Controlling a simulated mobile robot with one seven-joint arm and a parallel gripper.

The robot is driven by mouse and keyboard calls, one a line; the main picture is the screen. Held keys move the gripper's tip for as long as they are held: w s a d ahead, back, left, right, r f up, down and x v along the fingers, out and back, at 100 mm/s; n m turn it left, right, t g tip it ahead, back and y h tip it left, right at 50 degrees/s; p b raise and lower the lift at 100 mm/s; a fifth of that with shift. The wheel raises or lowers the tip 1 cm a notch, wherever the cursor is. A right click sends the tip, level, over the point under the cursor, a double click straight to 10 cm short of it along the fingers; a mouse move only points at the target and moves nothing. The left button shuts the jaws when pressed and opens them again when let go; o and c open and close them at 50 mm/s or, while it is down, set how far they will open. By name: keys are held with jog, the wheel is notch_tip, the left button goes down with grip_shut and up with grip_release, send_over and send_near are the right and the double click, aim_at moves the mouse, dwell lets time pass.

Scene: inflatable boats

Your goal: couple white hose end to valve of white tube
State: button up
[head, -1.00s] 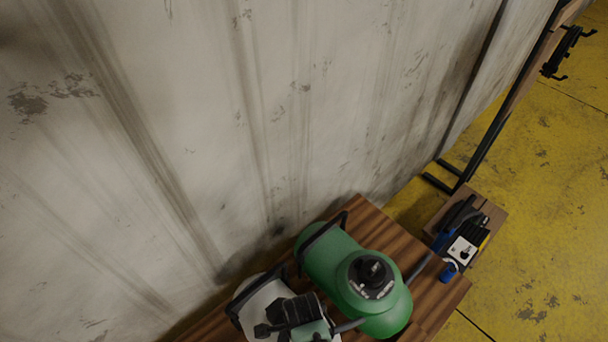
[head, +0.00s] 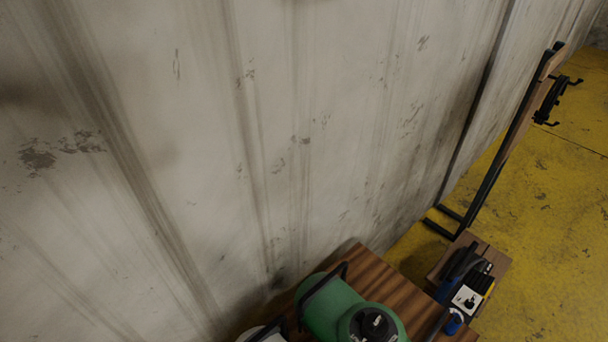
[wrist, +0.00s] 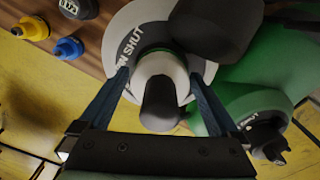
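In the wrist view the white tube shows a pale valve disc (wrist: 120,35) lettered "SHUT", the other word partly hidden. In front of its centre is a white collar (wrist: 160,65) with a dark grey rounded end (wrist: 158,103) pointing toward the camera. I cannot tell which part is hose end and which is valve, or whether they are joined. My gripper (wrist: 160,76) has its blue fingers wide apart, one on each side of the collar, with a small gap seeming to show at the left. In the head view only a sliver of the white tube (head: 262,335) shows at the bottom edge.
A green tube (head: 325,302) with a black valve (head: 374,324) stands beside the white one on a wooden table (head: 385,275). Yellow (wrist: 29,28) and blue (wrist: 66,48) fittings lie at the wrist view's upper left. A small box (head: 468,298) and a black-framed stand (head: 500,150) are at right.

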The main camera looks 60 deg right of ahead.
notch_tip(320, 180, up, 13)
jog(key=shift+b, duration=0.35)
dwell(0.5)
dwell(0.6)
